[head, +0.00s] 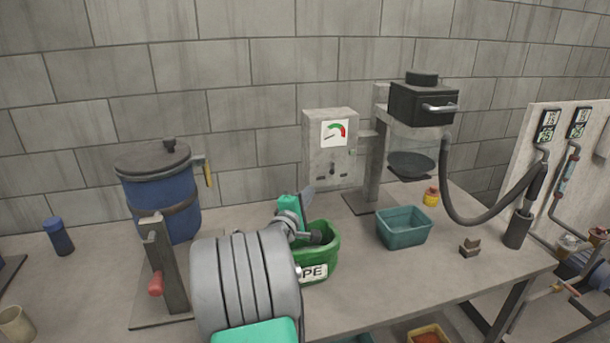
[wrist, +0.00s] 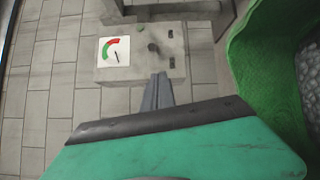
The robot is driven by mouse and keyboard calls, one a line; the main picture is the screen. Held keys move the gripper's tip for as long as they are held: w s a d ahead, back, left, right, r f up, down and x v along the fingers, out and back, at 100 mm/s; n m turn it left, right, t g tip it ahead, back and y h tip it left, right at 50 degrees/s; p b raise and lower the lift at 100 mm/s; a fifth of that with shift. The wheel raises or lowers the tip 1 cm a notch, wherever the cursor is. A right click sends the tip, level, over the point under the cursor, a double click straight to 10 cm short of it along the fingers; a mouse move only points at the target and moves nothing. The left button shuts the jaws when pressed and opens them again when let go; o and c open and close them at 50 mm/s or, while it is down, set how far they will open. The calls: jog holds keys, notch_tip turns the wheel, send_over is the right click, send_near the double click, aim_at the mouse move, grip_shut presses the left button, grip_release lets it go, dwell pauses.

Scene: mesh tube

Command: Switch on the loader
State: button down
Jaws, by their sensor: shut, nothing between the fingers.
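The wrist view also shows the box, with the gauge (wrist: 114,51) and the dark switch (wrist: 153,47). Whether the switch is on or off I cannot tell. My gripper (head: 309,193) is shut and empty, above the green bucket and in front of the box. In the wrist view its fingertips (wrist: 158,76) point at the box, apart from the switch.
The green bucket (head: 320,262) marked PE holds pale pellets and stands close to my gripper. A teal bin (head: 403,230) is to its right. A black hose (head: 455,203) hangs from the loader head to a dark wand (head: 519,229). A blue drum (head: 160,205) stands left.

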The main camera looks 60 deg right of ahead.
aim_at(332, 168)
jog(key=shift+s+d+r, duration=0.2)
jog(key=shift+s+r, duration=0.15)
jog(key=shift+s, duration=0.1)
jog(key=d, duration=0.3)
jog(key=w+d+p, duration=0.1)
jog(key=d, duration=0.2)
jog(key=d+p, duration=0.1)
jog(key=d, duration=0.3)
jog(key=shift+w+r, duration=0.25)
jog(key=shift+w+a+n, duration=0.1)
jog(key=shift+n, duration=0.2)
